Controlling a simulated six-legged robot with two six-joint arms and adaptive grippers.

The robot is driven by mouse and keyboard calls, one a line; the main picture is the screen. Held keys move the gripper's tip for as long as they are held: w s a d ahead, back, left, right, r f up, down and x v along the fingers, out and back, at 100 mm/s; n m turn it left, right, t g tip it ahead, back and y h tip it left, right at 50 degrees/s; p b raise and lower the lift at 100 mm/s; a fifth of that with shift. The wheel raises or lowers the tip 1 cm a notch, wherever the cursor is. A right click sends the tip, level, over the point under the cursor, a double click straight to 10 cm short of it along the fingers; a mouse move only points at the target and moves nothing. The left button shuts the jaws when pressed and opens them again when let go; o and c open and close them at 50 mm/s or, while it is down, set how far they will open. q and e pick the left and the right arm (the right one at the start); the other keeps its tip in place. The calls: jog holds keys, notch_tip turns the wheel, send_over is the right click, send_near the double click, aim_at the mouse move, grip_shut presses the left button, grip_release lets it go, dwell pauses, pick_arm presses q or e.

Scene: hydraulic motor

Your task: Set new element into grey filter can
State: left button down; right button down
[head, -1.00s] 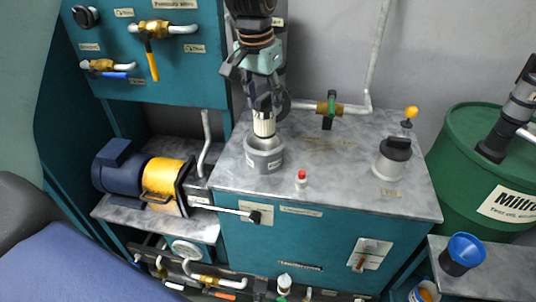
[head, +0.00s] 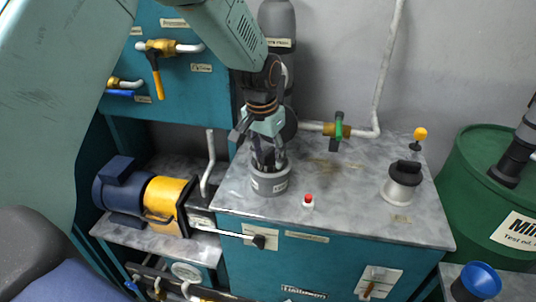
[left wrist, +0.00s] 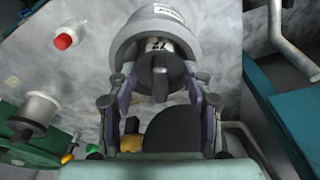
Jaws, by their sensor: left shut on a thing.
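The grey filter can (head: 270,184) stands upright at the left part of the grey bench top. In the left wrist view its wall (left wrist: 128,35) shows at the top middle. My left gripper (head: 267,162) points down with its fingers at the can's mouth. A dark part (left wrist: 160,75) sits between the fingers. The element's lower part is hidden by the can, so I cannot tell whether it touches the bottom. My right gripper is not in view.
A small red-capped white bottle (head: 308,202) stands right of the can. A white pot with a black top (head: 402,184) stands farther right. A valve with a green handle (head: 338,130) is behind. A green drum (head: 480,180) is at the right. The bench between is clear.

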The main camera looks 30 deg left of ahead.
pick_arm(q)
jog(key=shift+s+d+r, duration=0.1)
jog(key=shift+d, duration=0.35)
jog(key=shift+f, duration=0.3)
jog(key=c, duration=0.8)
grip_release()
jog(key=shift+a+f, duration=0.1)
jog(key=shift+a, duration=0.15)
jog(key=shift+c, duration=0.2)
jog(key=shift+o, duration=1.3)
jog(key=shift+d, duration=0.1)
